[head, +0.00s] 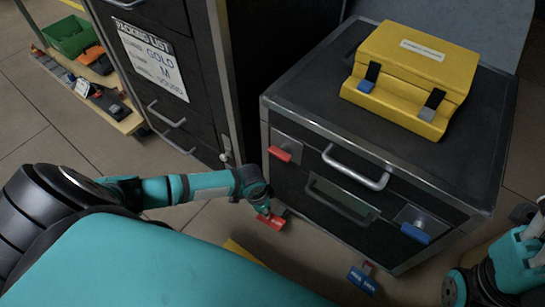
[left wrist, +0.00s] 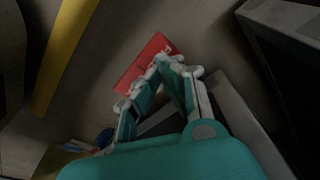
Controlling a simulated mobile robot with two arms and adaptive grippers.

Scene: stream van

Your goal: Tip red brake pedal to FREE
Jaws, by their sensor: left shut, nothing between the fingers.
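The red brake pedal (head: 271,221) sits low at the near left corner of the black case (head: 385,150), just above the floor. It carries small white lettering that I cannot read. My left gripper (head: 262,203) reaches in from the left and is at the pedal's upper edge; it is shut and empty. In the left wrist view, the red pedal (left wrist: 143,62) lies just beyond the closed fingers (left wrist: 172,62). I cannot tell if the fingertips touch it. Part of the pedal is hidden by the fingers. My right gripper's fingers are not visible; only my right arm shows at the right edge.
A blue pedal (head: 362,280) is at the case's near right corner. A red latch (head: 281,154) and a blue latch (head: 415,232) are on the case front, with a metal handle (head: 356,172) between. A yellow toolbox (head: 415,65) stands on top. A dark cabinet (head: 160,65) stands close left.

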